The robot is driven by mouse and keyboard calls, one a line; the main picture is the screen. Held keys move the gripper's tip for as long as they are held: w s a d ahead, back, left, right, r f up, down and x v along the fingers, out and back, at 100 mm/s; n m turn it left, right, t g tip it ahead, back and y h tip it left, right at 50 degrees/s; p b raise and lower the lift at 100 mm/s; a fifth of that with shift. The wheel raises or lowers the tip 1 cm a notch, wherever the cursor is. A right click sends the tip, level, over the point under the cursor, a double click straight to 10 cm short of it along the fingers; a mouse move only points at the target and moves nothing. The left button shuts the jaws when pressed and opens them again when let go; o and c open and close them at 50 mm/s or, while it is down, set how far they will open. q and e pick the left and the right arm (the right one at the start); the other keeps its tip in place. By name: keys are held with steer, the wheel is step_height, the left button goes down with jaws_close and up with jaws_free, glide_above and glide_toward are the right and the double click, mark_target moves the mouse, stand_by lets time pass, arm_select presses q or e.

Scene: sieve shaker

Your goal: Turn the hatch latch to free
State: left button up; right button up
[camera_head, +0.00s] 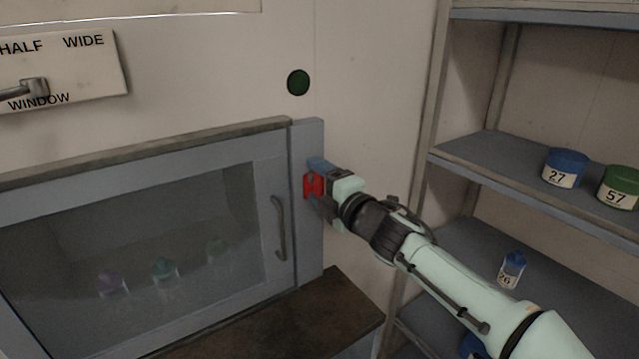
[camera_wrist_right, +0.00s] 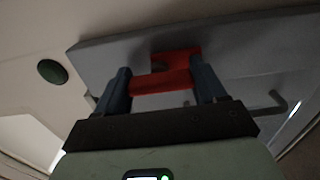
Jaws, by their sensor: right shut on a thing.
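The red hatch latch (camera_head: 311,186) sits on the grey frame strip at the right of the hatch. My right gripper (camera_head: 317,185) reaches it from the right and is shut on it. In the right wrist view the red latch (camera_wrist_right: 160,84) lies between the two blue-grey fingers of my right gripper (camera_wrist_right: 163,88). The hatch door (camera_head: 268,190) is grey with a dark glass pane and looks closed. Its curved handle (camera_head: 279,228) is left of the latch. The left gripper is not in view.
Several capped bottles show dimly behind the glass. A dark green round button (camera_head: 298,82) is on the wall above the hatch. A sign plate (camera_head: 85,75) with a lever is at upper left. Shelves (camera_head: 480,150) with labelled jars stand at right, and a brown ledge (camera_head: 330,300) is below.

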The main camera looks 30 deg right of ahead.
steer(key=o, duration=1)
steer(key=shift+o, duration=0.2)
steer(key=s+d, duration=0.1)
steer(key=s, duration=1.2)
steer(key=shift+s+p, duration=0.2)
steer(key=shift+p, duration=0.25)
